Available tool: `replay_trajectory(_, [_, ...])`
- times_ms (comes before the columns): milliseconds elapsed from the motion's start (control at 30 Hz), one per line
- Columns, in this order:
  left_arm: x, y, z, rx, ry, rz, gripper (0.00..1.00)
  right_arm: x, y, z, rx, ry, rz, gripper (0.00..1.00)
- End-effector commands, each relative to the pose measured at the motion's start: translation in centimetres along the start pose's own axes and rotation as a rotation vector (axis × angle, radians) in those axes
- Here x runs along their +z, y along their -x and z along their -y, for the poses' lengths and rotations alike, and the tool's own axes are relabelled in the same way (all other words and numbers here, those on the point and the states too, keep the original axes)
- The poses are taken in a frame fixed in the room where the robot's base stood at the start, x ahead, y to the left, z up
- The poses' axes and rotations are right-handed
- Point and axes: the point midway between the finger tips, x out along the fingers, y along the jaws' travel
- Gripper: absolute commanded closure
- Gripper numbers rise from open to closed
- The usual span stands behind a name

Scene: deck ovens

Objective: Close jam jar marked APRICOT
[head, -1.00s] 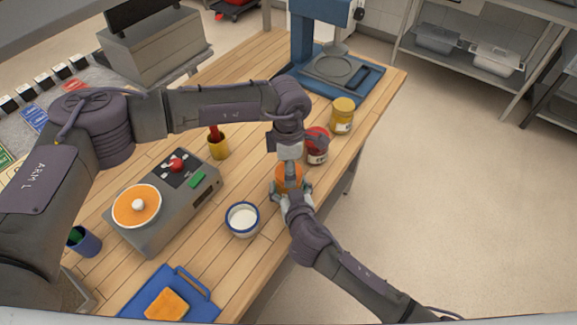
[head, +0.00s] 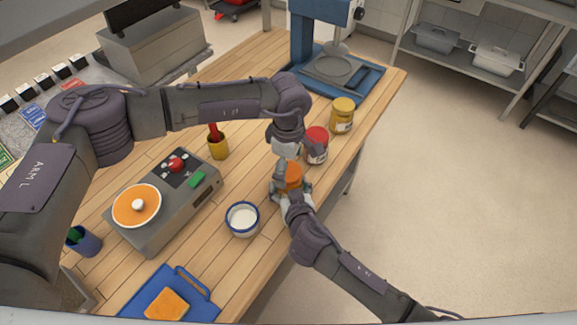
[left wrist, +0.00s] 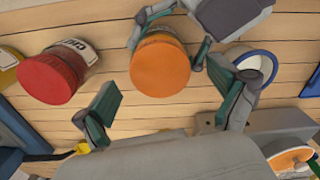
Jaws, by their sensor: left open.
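A jar with an orange lid (head: 292,174) stands near the table's right edge. In the left wrist view, the orange lid (left wrist: 160,68) sits on top, and the jar's label is hidden. My right gripper (head: 291,190) is closed around the jar's body from the near side, and its fingers (left wrist: 172,38) show on both sides of the jar. My left gripper (head: 281,168) is open just above the lid. In the left wrist view, its fingers (left wrist: 171,105) are spread apart, clear of the lid.
A red-lidded jar (head: 316,140) and a yellow-lidded jar (head: 343,112) stand behind. A white bowl with a blue rim (head: 242,219) is at the left front.

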Motion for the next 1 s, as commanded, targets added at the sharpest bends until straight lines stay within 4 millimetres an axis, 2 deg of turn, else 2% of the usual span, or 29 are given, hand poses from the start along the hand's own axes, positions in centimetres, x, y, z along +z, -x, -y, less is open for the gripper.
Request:
replay_trajectory(400, [0.0,8.3,-0.1,0.004,0.000,0.000,0.04,0.3,0.0,0.0,0.001,0.002,0.005,1.00])
replay_trajectory(500, [0.0,9.8,-0.1,0.003,0.001,0.000,0.04,0.3,0.0,0.0,0.001,0.002,0.005,1.00])
replay_trajectory(700, [0.0,11.3,0.0,0.001,0.000,0.000,0.04,0.3,0.0,0.0,0.001,0.002,0.005,1.00])
replay_trajectory(967, [0.0,11.4,0.0,0.000,0.000,0.000,0.04,0.3,0.0,0.0,0.001,0.002,0.005,1.00])
replay_trajectory(1000, [0.0,11.4,0.0,0.000,0.000,0.000,0.04,0.3,0.0,0.0,0.001,0.002,0.005,0.23])
